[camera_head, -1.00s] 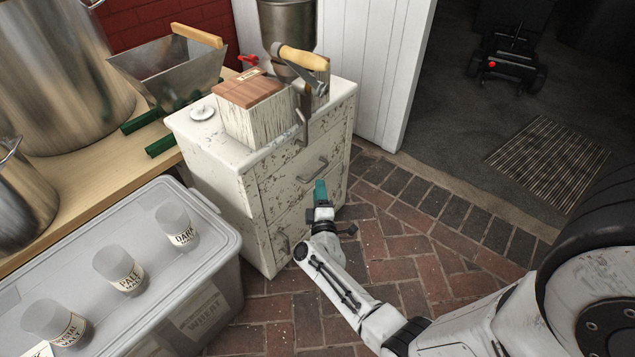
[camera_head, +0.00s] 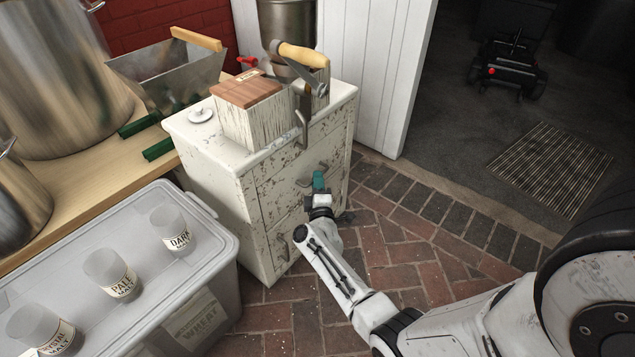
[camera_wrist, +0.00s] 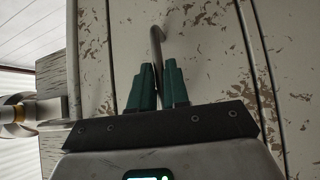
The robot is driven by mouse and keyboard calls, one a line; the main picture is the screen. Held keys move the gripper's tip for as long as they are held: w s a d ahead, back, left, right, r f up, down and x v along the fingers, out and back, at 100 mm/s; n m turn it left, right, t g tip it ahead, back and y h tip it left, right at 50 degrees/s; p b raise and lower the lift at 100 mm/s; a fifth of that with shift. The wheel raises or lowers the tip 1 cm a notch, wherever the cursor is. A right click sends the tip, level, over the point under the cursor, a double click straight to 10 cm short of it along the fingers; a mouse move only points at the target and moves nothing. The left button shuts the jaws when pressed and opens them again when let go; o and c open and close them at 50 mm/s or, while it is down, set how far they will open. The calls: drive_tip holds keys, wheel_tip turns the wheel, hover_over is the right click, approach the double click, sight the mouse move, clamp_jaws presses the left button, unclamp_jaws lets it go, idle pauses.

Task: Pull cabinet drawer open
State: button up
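The worn off-white cabinet (camera_head: 215,165) stands at the middle of the head view, paint flaking. Its upper drawer (camera_head: 290,185) looks flush with the cabinet, with a grey bar handle (camera_head: 304,182) across its front. A second handle (camera_head: 281,247) shows lower down. My gripper (camera_head: 318,180), with teal fingers, is at the right part of the upper handle. In the wrist view the handle (camera_wrist: 156,42) runs down between the two close-set fingertips (camera_wrist: 158,72), which look shut on it. The contact itself is partly hidden by the fingers.
A grain mill with a wooden crank handle (camera_head: 303,56) sits on the cabinet. A grey lidded bin (camera_head: 205,232) with several labelled jars stands at the front left. A wooden bench (camera_head: 72,205) holds metal pots. Brick floor (camera_head: 400,255) is clear in front of the drawers.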

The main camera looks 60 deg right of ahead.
clamp_jaws()
drive_tip(key=s+a+p, duration=0.2)
drive_tip(key=s+p, duration=0.2)
drive_tip(key=s, duration=0.7)
drive_tip(key=s+a+p, duration=0.3)
drive_tip(key=s, duration=0.8)
drive_tip(key=shift+a+p, duration=0.25)
drive_tip(key=shift+p, duration=0.1)
drive_tip(key=shift+s, duration=0.1)
drive_tip(key=o, duration=0.5)
unclamp_jaws()
drive_tip(key=p+v, duration=0.2)
drive_tip(key=v, duration=0.8)
drive_tip(key=shift+s+a, duration=0.2)
drive_tip(key=shift+a, duration=0.15)
